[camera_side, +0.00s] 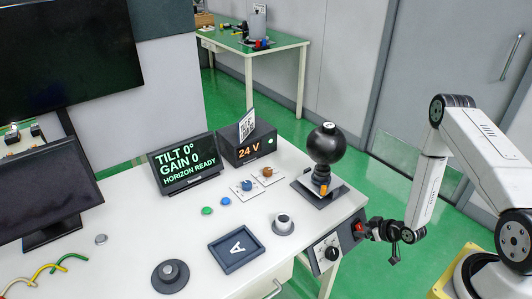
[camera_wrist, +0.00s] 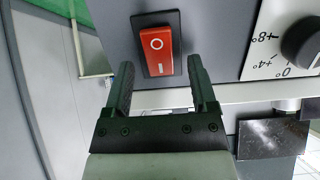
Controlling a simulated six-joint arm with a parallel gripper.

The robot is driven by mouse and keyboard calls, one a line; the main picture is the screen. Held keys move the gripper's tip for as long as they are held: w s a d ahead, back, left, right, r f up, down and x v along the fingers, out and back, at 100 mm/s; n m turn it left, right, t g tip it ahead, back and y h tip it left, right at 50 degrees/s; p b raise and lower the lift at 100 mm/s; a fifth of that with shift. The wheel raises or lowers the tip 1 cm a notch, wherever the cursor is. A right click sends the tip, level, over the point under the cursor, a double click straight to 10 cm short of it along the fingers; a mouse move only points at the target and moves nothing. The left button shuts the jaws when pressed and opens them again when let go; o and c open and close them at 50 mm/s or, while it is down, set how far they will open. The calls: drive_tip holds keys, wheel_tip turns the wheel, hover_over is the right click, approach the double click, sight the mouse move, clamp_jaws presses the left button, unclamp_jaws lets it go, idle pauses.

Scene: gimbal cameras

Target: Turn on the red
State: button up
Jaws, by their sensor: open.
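The red rocker switch (camera_wrist: 157,50) sits in a black frame on a grey panel, marked with a circle at its upper end and a bar at its lower end. Which end is pressed in, I cannot tell. In the side view the switch (camera_side: 358,227) is a small red patch on the dark panel at the table's right front edge. My gripper (camera_wrist: 161,64) is open and empty, with one finger on either side of the switch in the wrist view. In the side view my gripper (camera_side: 374,229) is close in front of the panel; contact is unclear.
A dial (camera_wrist: 304,44) on a white scale plate is right of the switch. The white table (camera_side: 130,215) holds a display reading TILT 0°, GAIN 0, HORIZON READY (camera_side: 183,162), a 24 V box (camera_side: 247,147), a black ball on a mount (camera_side: 325,143), buttons and a tray (camera_side: 236,249).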

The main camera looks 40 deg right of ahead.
drive_tip(key=v, duration=0.7)
drive_tip(key=shift+r, duration=0.15)
idle(0.3)
drive_tip(key=w+a+r+g, duration=0.2)
drive_tip(key=w+r, duration=0.1)
drive_tip(key=r, duration=0.3)
drive_tip(key=w+a+r+g, duration=0.2)
drive_tip(key=w+r, duration=0.1)
drive_tip(key=r, duration=0.4)
drive_tip(key=s+a+r+g, duration=0.1)
drive_tip(key=s+a+r, duration=0.2)
drive_tip(key=a+r, duration=0.3)
drive_tip(key=s+a+r+g, duration=0.2)
drive_tip(key=a+r, duration=0.4)
drive_tip(key=a, duration=0.1)
drive_tip(key=shift+s, duration=0.4)
idle(0.4)
